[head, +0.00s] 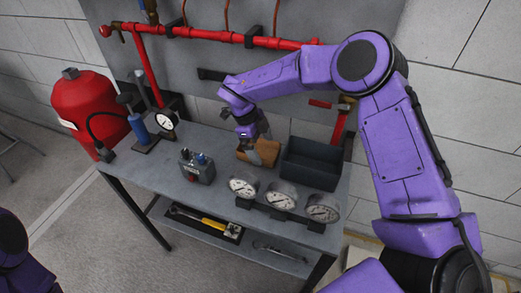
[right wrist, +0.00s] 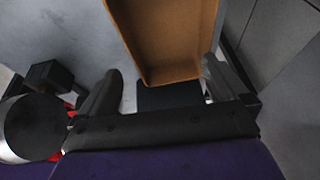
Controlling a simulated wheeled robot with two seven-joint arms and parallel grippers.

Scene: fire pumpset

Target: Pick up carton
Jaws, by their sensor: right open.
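The carton is a small brown box (head: 268,150) on the grey workbench, just left of a dark bin, partly hidden by my right gripper (head: 256,147) in the head view. In the right wrist view the carton (right wrist: 168,38) looks hollow, with raised side walls. There my right gripper (right wrist: 161,68) is open, its two dark fingers on either side of the carton's near end. I cannot tell whether they touch it. My left gripper is out of view; only a purple part of my left arm shows at the lower left.
The dark bin (head: 311,164) stands close right of the carton. Several gauges (head: 281,195) line the bench's front right. A grey device (head: 197,168) sits left of them. Red pipes (head: 215,37) run along the back panel. A red tank (head: 88,112) stands at the left.

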